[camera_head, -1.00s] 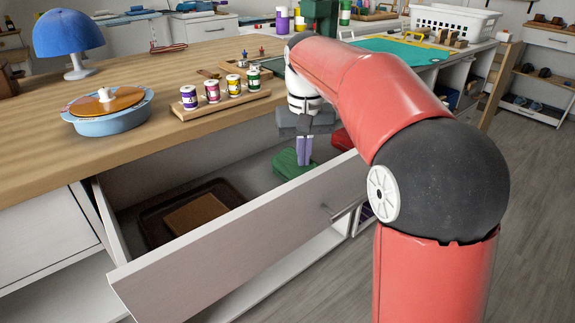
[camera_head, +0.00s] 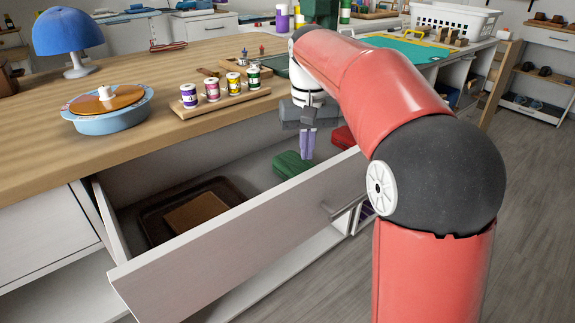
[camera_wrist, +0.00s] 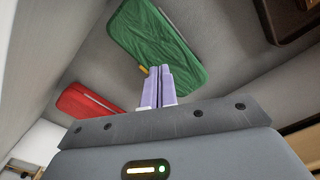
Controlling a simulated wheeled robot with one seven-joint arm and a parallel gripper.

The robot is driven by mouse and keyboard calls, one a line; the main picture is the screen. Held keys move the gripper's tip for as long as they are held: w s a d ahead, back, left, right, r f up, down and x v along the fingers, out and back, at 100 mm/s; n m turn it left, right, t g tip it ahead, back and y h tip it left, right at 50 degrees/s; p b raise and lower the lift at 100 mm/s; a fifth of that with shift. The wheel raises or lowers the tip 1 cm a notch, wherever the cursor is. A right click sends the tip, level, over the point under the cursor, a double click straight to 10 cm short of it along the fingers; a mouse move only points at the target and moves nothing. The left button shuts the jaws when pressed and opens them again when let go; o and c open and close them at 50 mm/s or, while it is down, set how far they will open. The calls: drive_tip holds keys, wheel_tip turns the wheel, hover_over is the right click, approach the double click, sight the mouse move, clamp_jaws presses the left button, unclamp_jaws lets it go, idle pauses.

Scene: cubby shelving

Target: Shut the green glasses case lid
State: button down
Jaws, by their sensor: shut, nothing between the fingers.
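The green glasses case (camera_head: 289,164) lies in the open drawer, towards its right part; it also shows in the wrist view (camera_wrist: 158,42). Its lid looks down flat in the wrist view, with a small yellowish clasp at the near edge. My gripper (camera_head: 308,150) is shut and empty, pointing down just right of the case in the head view. In the wrist view its fingertips (camera_wrist: 158,70) overlap the case's clasp edge; I cannot tell whether they touch it.
A red case (camera_head: 343,137) lies right of the green one in the drawer. A dark tray (camera_head: 160,230) with a brown item sits at the drawer's left. The drawer front (camera_head: 240,235) stands pulled out.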

sight(306, 168)
drive_tip(key=shift+r, duration=2.8)
